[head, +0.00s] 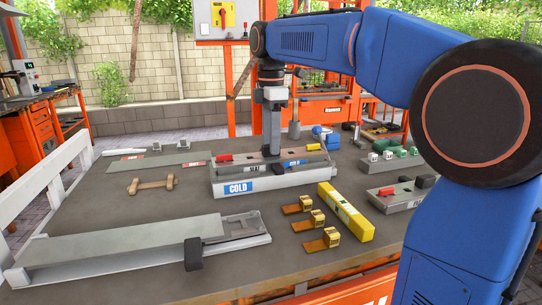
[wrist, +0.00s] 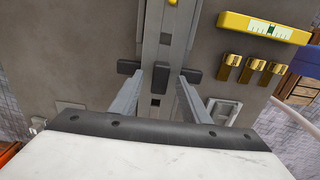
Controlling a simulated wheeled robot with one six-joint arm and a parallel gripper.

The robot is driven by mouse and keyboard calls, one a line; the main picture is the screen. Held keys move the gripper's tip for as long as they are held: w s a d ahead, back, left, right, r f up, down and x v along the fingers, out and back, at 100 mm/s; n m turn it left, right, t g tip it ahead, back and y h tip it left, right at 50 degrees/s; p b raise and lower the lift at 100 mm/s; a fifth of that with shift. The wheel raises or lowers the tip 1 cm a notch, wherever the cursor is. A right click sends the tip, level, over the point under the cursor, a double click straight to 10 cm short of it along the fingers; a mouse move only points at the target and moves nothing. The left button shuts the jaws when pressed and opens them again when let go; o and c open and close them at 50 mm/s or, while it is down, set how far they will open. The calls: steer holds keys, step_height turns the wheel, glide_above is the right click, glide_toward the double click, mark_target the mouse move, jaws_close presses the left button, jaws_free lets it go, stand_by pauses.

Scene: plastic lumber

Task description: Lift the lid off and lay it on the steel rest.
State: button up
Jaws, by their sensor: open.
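A long grey mould box (head: 280,179) with a blue COLD label stands near the middle of the bench. My gripper (head: 271,152) points straight down over its top. In the wrist view the two fingers of my gripper (wrist: 159,80) are apart, on either side of a dark block (wrist: 158,76) on the long grey top. I cannot tell whether they touch it or whether this top is the lid. A long grey steel piece (head: 125,243) with a dark clamp-like part (head: 193,254) lies at the front left. I cannot tell whether it is the steel rest.
A yellow level (head: 345,212) and several brass-and-wood pieces (head: 317,218) lie right of the mould. A grey box (head: 398,196) with a red part sits farther right. A small wooden piece (head: 150,185) and a flat grey strip (head: 165,162) lie left, with bare bench between.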

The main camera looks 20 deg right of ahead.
steer(key=shift+f, duration=0.1)
jaws_close()
